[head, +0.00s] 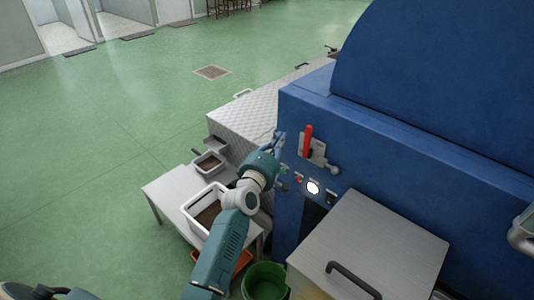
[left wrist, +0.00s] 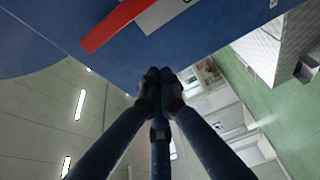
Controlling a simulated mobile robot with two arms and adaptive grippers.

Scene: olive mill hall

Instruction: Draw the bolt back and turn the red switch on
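The red switch (head: 308,140) is a long red handle standing upright on a grey metal plate (head: 318,155) on the blue machine's front. It also shows as a red bar (left wrist: 116,24) in the left wrist view. A grey rounded knob (head: 334,169) sticks out at the plate's lower right; it may be the bolt's end. My left gripper (head: 279,138) is just left of the switch, beside the machine's front, apart from the handle. In the left wrist view its fingers (left wrist: 160,76) meet at the tips with nothing seen between them. My right gripper is out of view.
Small buttons (head: 298,180) and a white round dial (head: 313,187) sit below the switch. A steel box (head: 375,250) juts out at lower right. A low table (head: 165,188) with white trays stands left, a green bucket (head: 264,282) below. Open green floor lies beyond.

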